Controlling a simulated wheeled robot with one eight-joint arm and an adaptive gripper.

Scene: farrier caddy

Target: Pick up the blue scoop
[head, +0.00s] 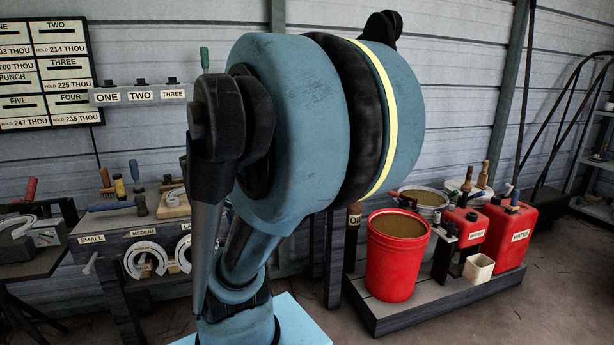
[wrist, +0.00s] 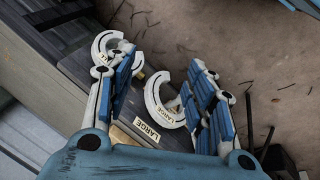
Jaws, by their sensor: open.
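I cannot pick out the blue scoop with certainty in either view. In the head view, a blue-handled tool (head: 108,206) lies on the bench at the left and a blue upright handle (head: 134,170) stands behind it; neither clearly shows a scoop's bowl. Small blue parts also show near the red cans at the right.
A red bucket (head: 390,272), red water cans (head: 508,236) and a small white cup (head: 478,268) stand on a low platform (head: 405,318) at the right. A horseshoe rack (head: 140,232) is at the left. Bare floor (head: 565,285) lies to the far right.

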